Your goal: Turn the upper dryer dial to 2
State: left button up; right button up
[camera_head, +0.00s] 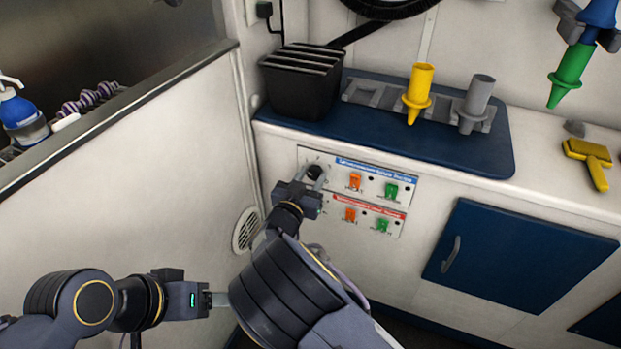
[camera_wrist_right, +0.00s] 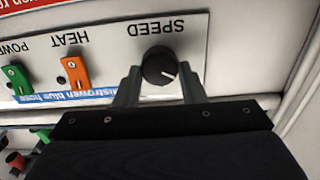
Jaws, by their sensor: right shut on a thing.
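The upper dryer dial (camera_head: 314,172) is a round black knob at the left end of the blue-labelled panel (camera_head: 334,163). In the right wrist view the dial (camera_wrist_right: 157,66) sits by the upside-down word SPEED, its white pointer mark aimed to the lower right in the picture. My right gripper (camera_head: 317,181) is at this dial, its two fingers on either side of it, shut on it. My left gripper (camera_head: 216,299) is low in the head view, away from the panels, pointing right; its finger gap is unclear.
Orange (camera_head: 355,182) and green (camera_head: 391,191) switches sit right of the dial. A red-labelled panel (camera_head: 397,213) lies below, its left end hidden by my right arm. A blue counter mat (camera_head: 440,147) overhangs the panels. A white partition wall (camera_head: 160,150) stands close on the left.

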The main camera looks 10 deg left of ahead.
jog(key=m+b, duration=0.2)
jog(key=shift+d+f+m, duration=0.1)
jog(key=shift+f+m, duration=0.1)
jog(key=shift+m, duration=0.1)
jog(key=m+b, duration=0.3)
jog(key=shift+m+b, duration=0.3)
jog(key=m+b, duration=0.3)
jog(key=shift+d+f, duration=0.1)
jog(key=shift+m+b, duration=0.95)
jog(key=shift+m, duration=0.35)
jog(key=shift+r, duration=0.2)
jog(key=o, duration=1)
jog(key=shift+c, duration=0.2)
